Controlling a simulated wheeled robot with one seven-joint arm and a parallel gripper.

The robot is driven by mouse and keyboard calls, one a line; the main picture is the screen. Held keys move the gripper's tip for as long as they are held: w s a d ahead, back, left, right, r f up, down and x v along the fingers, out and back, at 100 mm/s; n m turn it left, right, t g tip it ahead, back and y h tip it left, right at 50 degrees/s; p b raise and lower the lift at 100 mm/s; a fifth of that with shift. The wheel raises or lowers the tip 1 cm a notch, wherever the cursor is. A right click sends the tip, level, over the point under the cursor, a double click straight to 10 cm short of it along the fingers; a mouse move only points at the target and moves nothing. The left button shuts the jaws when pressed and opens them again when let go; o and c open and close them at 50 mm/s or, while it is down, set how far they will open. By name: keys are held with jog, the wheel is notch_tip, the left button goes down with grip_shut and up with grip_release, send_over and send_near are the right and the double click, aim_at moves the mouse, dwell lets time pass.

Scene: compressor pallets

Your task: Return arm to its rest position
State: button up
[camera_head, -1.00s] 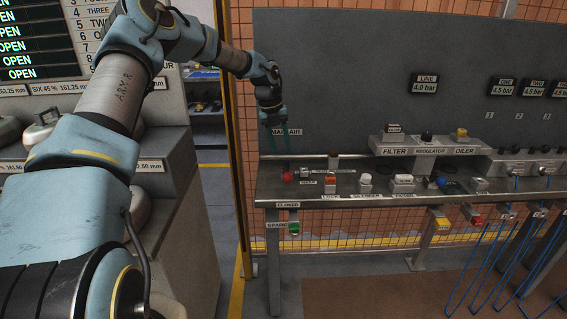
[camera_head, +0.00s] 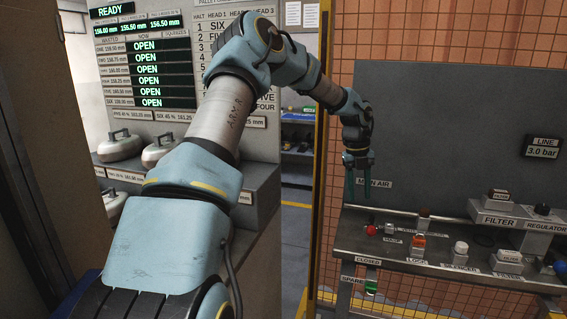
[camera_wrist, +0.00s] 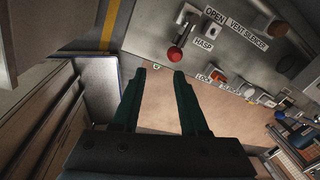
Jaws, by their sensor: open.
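My arm (camera_head: 222,112) reaches up and over to the right in the head view, bent at the elbow, with its end hanging down. My gripper (camera_head: 358,190) points down near the left end of a grey bench, beside the MAIN AIR label. In the wrist view my gripper (camera_wrist: 160,72) has its two dark green fingers apart with nothing between them. A red knob (camera_wrist: 175,54) lies beyond the fingertips, near the HASP label, apart from them.
The grey bench (camera_head: 400,262) holds several small fittings, with a filter and regulator block (camera_head: 515,222) at the right. A yellow post (camera_head: 318,150) stands left of the bench. Curling stones (camera_head: 120,146) sit on a shelf under a status board at the left.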

jog(key=s+a+n, duration=0.7)
jog(key=a+n, duration=0.3)
jog(key=n, duration=0.1)
jog(key=s+a+r+n+t+y, duration=0.1)
jog(key=s+a+n, duration=0.6)
jog(key=a+n, duration=0.4)
jog(key=s+a+r+n+t, duration=0.1)
jog(key=s+a+n, duration=0.6)
jog(key=a+n, duration=0.4)
jog(key=shift+s+a+r+n, duration=0.2)
jog(key=shift+r+n, duration=0.05)
jog(key=shift+n, duration=0.85)
